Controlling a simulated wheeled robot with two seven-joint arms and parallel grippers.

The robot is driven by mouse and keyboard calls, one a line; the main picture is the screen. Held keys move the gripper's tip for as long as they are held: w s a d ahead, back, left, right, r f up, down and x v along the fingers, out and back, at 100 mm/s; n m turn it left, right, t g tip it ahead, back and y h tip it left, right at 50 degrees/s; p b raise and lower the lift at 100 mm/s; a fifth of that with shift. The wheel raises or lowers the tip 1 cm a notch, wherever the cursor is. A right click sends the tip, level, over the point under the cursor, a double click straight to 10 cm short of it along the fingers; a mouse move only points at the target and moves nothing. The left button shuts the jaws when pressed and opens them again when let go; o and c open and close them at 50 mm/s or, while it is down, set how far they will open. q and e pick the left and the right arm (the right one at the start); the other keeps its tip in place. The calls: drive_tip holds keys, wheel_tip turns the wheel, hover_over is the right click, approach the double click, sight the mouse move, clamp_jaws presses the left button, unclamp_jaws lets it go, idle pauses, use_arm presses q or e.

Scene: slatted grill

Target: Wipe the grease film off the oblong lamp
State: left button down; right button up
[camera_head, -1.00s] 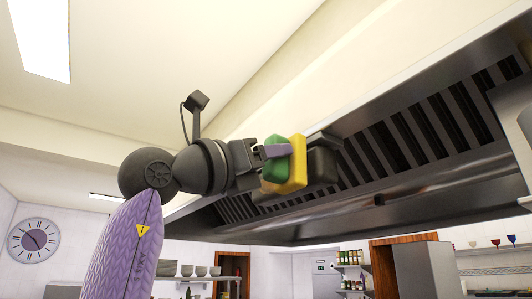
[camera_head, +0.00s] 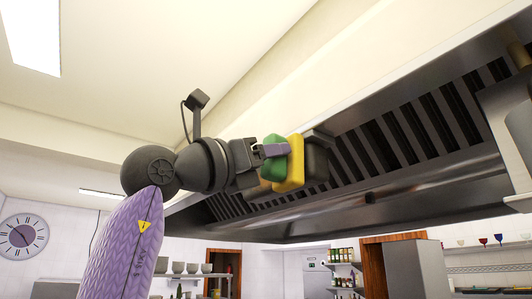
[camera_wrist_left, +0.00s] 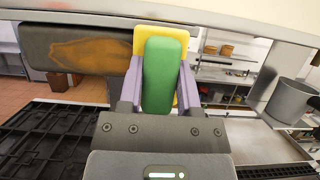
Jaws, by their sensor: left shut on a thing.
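My left gripper (camera_head: 274,150) is shut on a sponge with a green part (camera_head: 273,160) and a yellow part (camera_head: 291,165). In the left wrist view, my left gripper (camera_wrist_left: 158,85) holds the green side (camera_wrist_left: 163,75), with the yellow side (camera_wrist_left: 160,35) facing away. The dark oblong lamp (camera_head: 317,162) is just beyond the sponge under the hood. In the left wrist view the lamp (camera_wrist_left: 40,45) carries an orange-brown grease film (camera_wrist_left: 95,50). The sponge overlaps the lamp's right end there; I cannot tell whether they touch. My right gripper is out of view.
The metal hood (camera_head: 420,185) with dark slatted filters (camera_head: 430,115) spans the right side, close to my left gripper. Below, the left wrist view shows a black stove grate (camera_wrist_left: 45,135) and a metal pot (camera_wrist_left: 290,98). Open air lies left of the arm.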

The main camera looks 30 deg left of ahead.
use_arm(q)
drive_tip(key=shift+w+a, duration=2)
drive_tip(key=shift+a, duration=2.7)
drive_tip(key=s+d+b, duration=0.1)
drive_tip(key=d+b, duration=0.1)
drive_tip(key=d, duration=0.1)
drive_tip(key=s+d+b, duration=0.1)
drive_tip(key=d+b, duration=0.1)
drive_tip(key=d, duration=0.1)
drive_tip(key=s+d+b, duration=0.1)
drive_tip(key=d, duration=0.2)
drive_tip(key=shift+s+f+b, duration=0.15)
drive_tip(key=shift+s+b, duration=0.2)
drive_tip(key=shift+b, duration=0.05)
drive_tip(key=shift+s+d, duration=0.2)
drive_tip(key=shift+d, duration=0.2)
drive_tip(key=shift+s+d+b, duration=0.25)
drive_tip(key=shift+d+b, duration=0.05)
drive_tip(key=shift+d, duration=0.3)
drive_tip(key=shift+s+d+b, duration=0.2)
drive_tip(key=shift+d+b, duration=0.1)
drive_tip(key=shift+d, duration=0.25)
drive_tip(key=shift+s+a+b, duration=0.25)
drive_tip(key=shift+s+a, duration=0.05)
drive_tip(key=shift+s, duration=0.65)
drive_tip(key=shift+s+a+b, duration=0.25)
drive_tip(key=shift+s, duration=0.7)
drive_tip(key=shift+s+a+b, duration=0.25)
drive_tip(key=shift+s+a, duration=0.05)
drive_tip(key=shift+s, duration=0.65)
